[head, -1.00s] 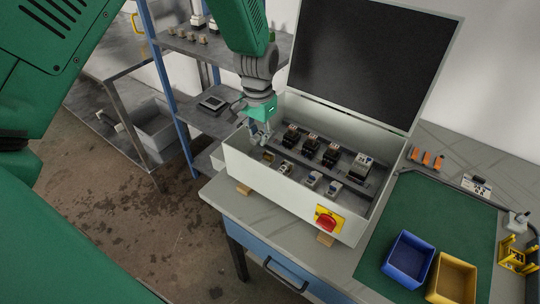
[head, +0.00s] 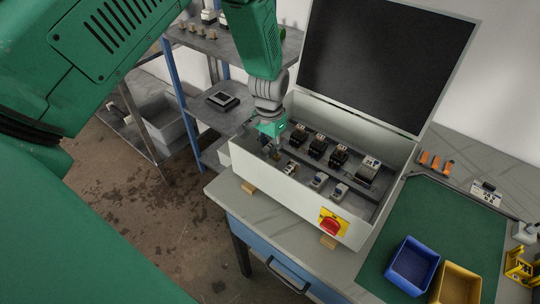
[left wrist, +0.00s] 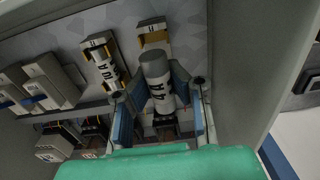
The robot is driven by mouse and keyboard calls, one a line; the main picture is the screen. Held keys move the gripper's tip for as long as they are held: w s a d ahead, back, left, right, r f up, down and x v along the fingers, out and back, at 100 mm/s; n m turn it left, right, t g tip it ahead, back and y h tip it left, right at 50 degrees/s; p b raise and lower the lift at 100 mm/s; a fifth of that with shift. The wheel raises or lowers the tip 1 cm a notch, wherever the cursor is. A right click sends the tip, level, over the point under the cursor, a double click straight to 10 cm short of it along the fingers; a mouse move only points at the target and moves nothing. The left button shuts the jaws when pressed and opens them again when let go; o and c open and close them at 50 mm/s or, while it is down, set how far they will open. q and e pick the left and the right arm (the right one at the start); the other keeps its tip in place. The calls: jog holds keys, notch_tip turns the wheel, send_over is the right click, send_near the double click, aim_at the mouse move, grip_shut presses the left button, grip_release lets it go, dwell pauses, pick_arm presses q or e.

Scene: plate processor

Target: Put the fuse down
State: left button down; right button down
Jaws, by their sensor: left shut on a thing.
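My left gripper (head: 273,143) reaches down into the left end of the open grey enclosure (head: 290,200). In the left wrist view the gripper (left wrist: 160,88) is shut on a grey and white fuse (left wrist: 160,84) marked 4A, with a blue-padded finger on either side. An empty-looking fuse holder (left wrist: 154,38) is just beyond the held fuse. Another holder with a 10A fuse (left wrist: 104,62) stands to its left. I cannot tell whether the held fuse touches anything beneath it. My right gripper is not in view.
The enclosure's raised lid (head: 385,60) stands behind. Black-topped devices (head: 318,146) sit on the rear rail. A red switch (head: 331,226) is on the front wall. Blue (head: 410,266) and yellow (head: 455,284) bins stand on the green mat (head: 440,215). A shelf (head: 215,110) is at left.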

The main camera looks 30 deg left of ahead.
aim_at(270, 160)
pick_arm(q)
notch_tip(270, 160, down, 2)
jog(key=shift+s+f, duration=0.1)
jog(key=shift+f, duration=0.15)
jog(key=shift+f+p, duration=0.45)
jog(key=shift+f, duration=0.05)
jog(key=shift+f+b, duration=0.4)
jog(key=shift+f, duration=0.15)
jog(key=c, duration=1.6)
grip_release()
jog(key=shift+d, duration=0.15)
